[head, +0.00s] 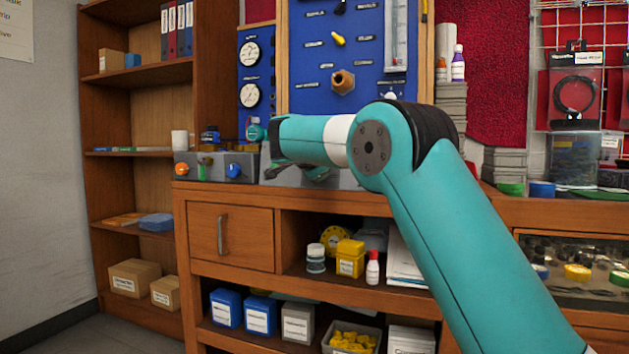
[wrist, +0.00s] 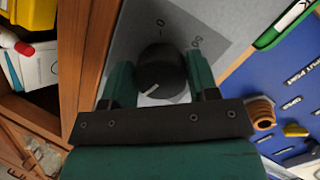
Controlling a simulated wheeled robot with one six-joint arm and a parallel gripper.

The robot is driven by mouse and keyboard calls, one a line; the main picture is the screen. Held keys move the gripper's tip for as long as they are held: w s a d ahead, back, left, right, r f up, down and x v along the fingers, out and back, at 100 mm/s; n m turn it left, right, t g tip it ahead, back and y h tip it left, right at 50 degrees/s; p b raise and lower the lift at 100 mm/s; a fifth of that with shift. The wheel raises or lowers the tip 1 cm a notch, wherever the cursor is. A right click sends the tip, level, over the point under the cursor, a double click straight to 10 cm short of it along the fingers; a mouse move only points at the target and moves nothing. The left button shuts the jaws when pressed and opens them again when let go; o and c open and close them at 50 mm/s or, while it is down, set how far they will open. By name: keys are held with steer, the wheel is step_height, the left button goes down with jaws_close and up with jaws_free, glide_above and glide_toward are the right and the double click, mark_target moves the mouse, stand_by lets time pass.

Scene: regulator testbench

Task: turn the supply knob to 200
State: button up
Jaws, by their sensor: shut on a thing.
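The supply knob (wrist: 160,68) is a dark round knob with a white pointer line, on a light grey panel (wrist: 204,20) in the wrist view. My gripper (wrist: 159,75) has a green finger on each side of it and is shut on it. The pointer line aims toward the lower left of the picture. The printed marks 0 and 50 show beyond the knob; the rest of the scale is hidden by my gripper. In the head view my arm hides the knob, and the grey panel shows only in part (head: 348,180).
A grey box with a blue knob (head: 235,170) stands left of my gripper on the wooden bench (head: 290,196). A blue board (head: 320,62) with gauges, a yellow lever and a brass fitting (head: 343,81) rises behind. A green-edged thing (wrist: 285,25) is near the panel.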

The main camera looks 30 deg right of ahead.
steer(key=shift+d+f+m+b, duration=0.1)
steer(key=shift+f+m+b, duration=0.15)
steer(key=shift+m+b, duration=0.75)
steer(key=o, duration=0.9)
steer(key=shift+r, duration=0.2)
steer(key=v, duration=0.8)
steer(key=p+v, duration=0.1)
steer(key=v, duration=0.8)
steer(key=shift+s+p, duration=0.3)
steer(key=shift+a, duration=0.2)
